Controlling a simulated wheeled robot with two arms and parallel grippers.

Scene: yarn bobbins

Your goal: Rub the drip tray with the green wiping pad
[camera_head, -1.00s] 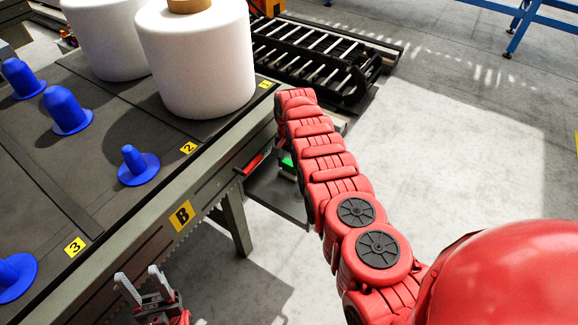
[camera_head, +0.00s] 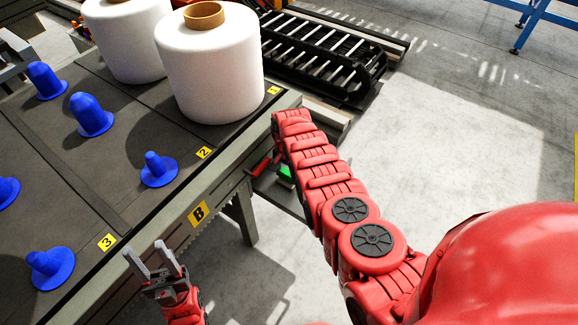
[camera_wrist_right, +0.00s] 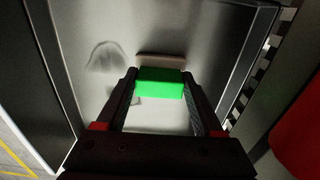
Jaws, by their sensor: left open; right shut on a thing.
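The green wiping pad (camera_wrist_right: 160,84) is held between the fingers of my right gripper (camera_wrist_right: 159,77), which is shut on it. A pale strip shows along the pad's far side. The grey metal drip tray (camera_wrist_right: 205,35) lies beneath the pad, with a dark ring-like smudge to the pad's left. I cannot tell whether pad and tray touch. In the head view a bit of the green pad (camera_head: 285,172) shows beside my right arm, over the tray (camera_head: 277,193) below the table's edge; my arm hides most of that gripper. My left gripper (camera_head: 154,252) is open and empty beside the table.
The dark table (camera_head: 120,165) carries two white yarn bobbins, one of them this near one (camera_head: 208,75), and several blue pegs, one near the edge (camera_head: 158,170). A black roller rack (camera_head: 325,55) stands behind. Open floor (camera_head: 460,160) lies to the right.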

